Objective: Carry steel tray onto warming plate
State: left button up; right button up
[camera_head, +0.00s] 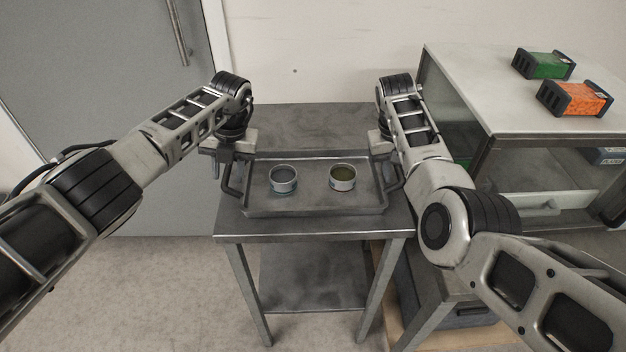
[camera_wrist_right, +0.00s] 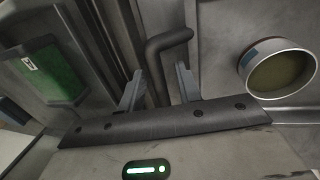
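The steel tray (camera_head: 310,205) sits on a grey metal table, with two small open tins on it, a left tin (camera_head: 284,186) and a right tin (camera_head: 343,185). It has a dark bar handle at each end. My left gripper (camera_head: 222,170) is at the left handle; its finger gap is unclear. My right gripper (camera_wrist_right: 160,82) is at the right handle (camera_wrist_right: 155,62); its two fingers stand apart with the bar between them and gaps visible. The right tin also shows in the right wrist view (camera_wrist_right: 280,75). I cannot clearly identify the warming plate.
A flat grey surface (camera_head: 312,122) lies behind the tray, against the wall. To the right, a light-topped cabinet (camera_head: 480,85) carries a green box (camera_head: 543,65) and an orange box (camera_head: 575,98). A grey door (camera_head: 110,60) is at the left. The floor at left is clear.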

pick_arm(q)
jog(key=shift+c, duration=0.3)
pick_arm(e)
jog(key=shift+c, duration=0.3)
pick_arm(q)
grip_shut()
pick_arm(e)
grip_shut()
pick_arm(q)
jog(key=shift+r, duration=0.1)
pick_arm(e)
jog(key=shift+r, duration=0.15)
